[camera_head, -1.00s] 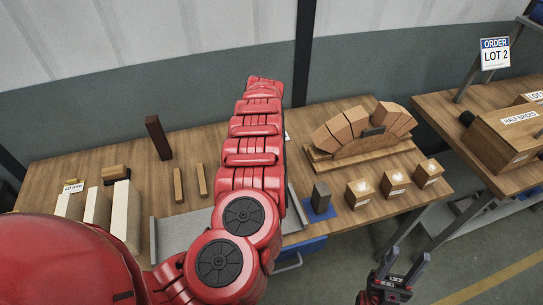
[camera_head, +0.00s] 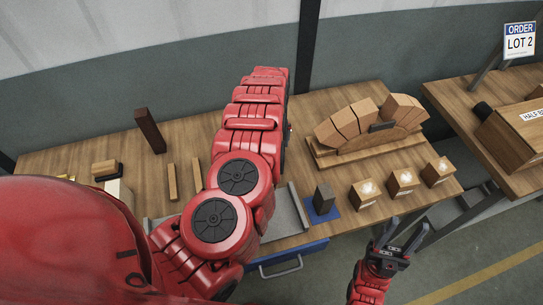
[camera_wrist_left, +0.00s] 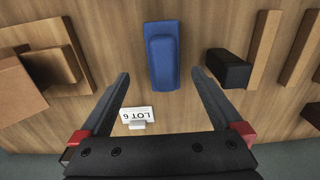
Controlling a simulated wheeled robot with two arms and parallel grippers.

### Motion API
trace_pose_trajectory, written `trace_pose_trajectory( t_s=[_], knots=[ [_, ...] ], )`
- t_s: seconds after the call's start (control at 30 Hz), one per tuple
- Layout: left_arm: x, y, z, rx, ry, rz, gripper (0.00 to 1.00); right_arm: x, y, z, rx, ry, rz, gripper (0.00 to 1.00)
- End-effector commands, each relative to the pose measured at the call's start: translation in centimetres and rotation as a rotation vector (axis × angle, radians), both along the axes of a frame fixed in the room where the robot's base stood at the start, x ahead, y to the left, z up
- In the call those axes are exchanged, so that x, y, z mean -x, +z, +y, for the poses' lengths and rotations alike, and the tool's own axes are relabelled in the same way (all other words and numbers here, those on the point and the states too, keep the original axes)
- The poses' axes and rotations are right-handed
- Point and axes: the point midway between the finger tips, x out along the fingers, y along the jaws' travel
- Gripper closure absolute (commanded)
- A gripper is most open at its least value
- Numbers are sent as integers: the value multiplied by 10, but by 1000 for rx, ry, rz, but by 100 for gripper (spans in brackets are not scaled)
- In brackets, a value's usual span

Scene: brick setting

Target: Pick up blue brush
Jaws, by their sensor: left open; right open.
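The blue brush (camera_wrist_left: 162,55) lies on the wooden table in the left wrist view, long side up the picture. In the head view my red left arm hides it. My left gripper (camera_wrist_left: 160,74) is open above the table, its two dark fingers apart on either side of the brush's near end. Nothing is between the fingers that I can see being held. My right gripper (camera_head: 408,228) is open and empty in the head view, low at the right, off the table's front edge.
In the left wrist view a LOT 6 tag (camera_wrist_left: 138,116) stands nearer than the brush, and a black block (camera_wrist_left: 229,69) lies right of it. In the head view a brick arch (camera_head: 370,128), small boxes (camera_head: 365,193) and a dark upright block (camera_head: 150,131) stand on the table.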

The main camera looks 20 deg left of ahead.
Motion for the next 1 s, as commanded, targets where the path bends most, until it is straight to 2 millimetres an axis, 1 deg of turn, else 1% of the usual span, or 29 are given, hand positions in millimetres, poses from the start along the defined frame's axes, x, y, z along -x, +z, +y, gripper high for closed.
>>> trace_pose_trajectory(
  t_s=[0.03, 0.2, 0.43, 0.6, 0.77, 0.83, 1.0],
  knots=[
    [1, -6, 3, -4, 1, 3, 0, 0, 4, 0, 0, 0, 0, 50],
    [2, -23, 2, -4, 0, 4, 0, 0, 7, 0, 0, 0, 0, 50],
    [0, -29, 2, -2, 0, 0, 0, 0, 9, 0, 0, 0, 0, 50],
    [1, -42, 5, -3, 1, -1, 0, 0, 16, 0, 0, 0, 0, 50],
    [1, -58, 8, -1, 0, 1, 0, 0, 17, 0, 0, 0, 0, 50],
    [2, -71, 9, -1, 2, 3, 0, 0, 9, 0, 0, 0, 0, 50],
    [0, -79, 7, -1, 0, -1, 0, 0, 6, 0, 0, 0, 0, 50]
  ],
)
